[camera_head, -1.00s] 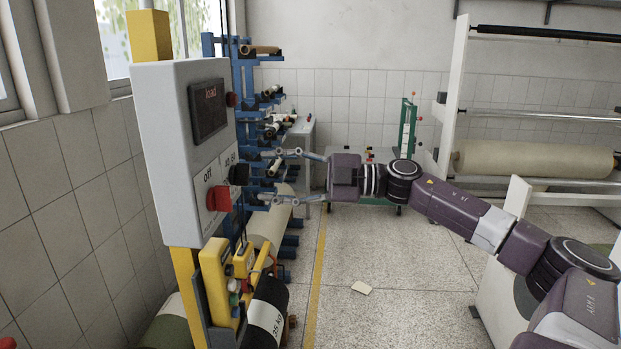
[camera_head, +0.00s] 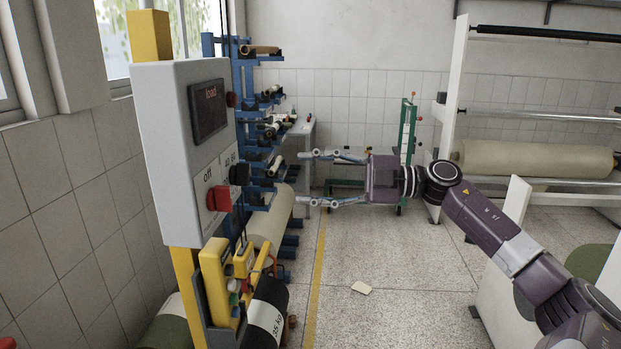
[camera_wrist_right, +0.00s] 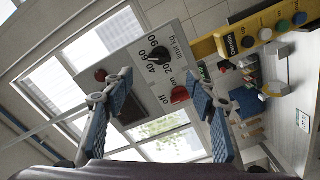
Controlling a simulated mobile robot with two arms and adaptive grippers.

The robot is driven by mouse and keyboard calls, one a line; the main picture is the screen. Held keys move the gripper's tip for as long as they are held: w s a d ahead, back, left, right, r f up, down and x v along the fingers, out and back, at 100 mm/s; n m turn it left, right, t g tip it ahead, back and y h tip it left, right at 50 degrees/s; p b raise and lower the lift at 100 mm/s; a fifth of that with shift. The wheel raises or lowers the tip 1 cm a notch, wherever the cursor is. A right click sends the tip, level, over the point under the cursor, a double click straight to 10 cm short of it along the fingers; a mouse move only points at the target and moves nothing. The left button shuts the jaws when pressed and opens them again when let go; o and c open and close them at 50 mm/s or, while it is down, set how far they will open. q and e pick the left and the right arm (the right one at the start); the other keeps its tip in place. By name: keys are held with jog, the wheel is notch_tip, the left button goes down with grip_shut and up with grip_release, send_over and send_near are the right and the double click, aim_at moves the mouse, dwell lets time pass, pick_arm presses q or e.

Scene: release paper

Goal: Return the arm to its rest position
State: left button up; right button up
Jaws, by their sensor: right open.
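My right gripper (camera_head: 302,178) is open and empty in the head view, held in the air right of the grey control box (camera_head: 165,150), its fingers pointing left and clear of the box. The box has a dark display (camera_head: 208,108) reading "load", a red switch (camera_head: 219,198) marked "Off" and a black knob (camera_head: 239,174). In the right wrist view the open fingers (camera_wrist_right: 158,103) frame the box face, with the red switch (camera_wrist_right: 180,95) and the dial between and beyond them. My left gripper is not in view.
A blue rack (camera_head: 243,95) with rolls stands behind the box. A yellow pendant unit (camera_head: 222,275) hangs below it. A white frame with a large paper roll (camera_head: 535,160) is at the right.

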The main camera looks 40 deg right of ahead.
dwell(0.3)
